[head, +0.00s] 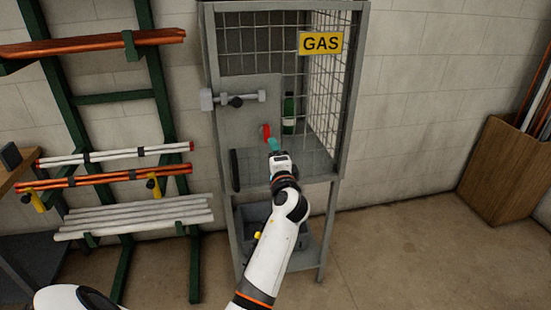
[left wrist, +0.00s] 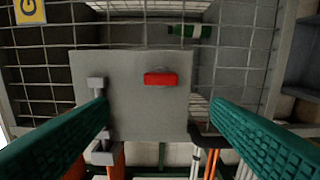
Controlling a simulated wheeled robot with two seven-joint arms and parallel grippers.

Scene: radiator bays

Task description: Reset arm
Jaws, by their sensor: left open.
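My left gripper (head: 274,146) is raised in front of the gas cage, its teal fingers pointing at the grey door plate (head: 262,92). In the left wrist view the gripper (left wrist: 159,104) is open, with nothing between its fingers. A small red block-like part (head: 266,132) sits on the plate just beyond the fingertips. In the left wrist view this red part (left wrist: 161,79) appears in line with the gap, apart from both fingers. A grey sliding bolt (head: 220,99) crosses the plate's upper left edge. My right gripper is not in view.
The mesh cage carries a yellow GAS sign (head: 320,43) and holds a green bottle (head: 289,108). A grey crate (head: 255,222) is below. A green rack (head: 158,92) with copper and white pipes stands left. A wooden bin (head: 500,170) stands right. Floor between is clear.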

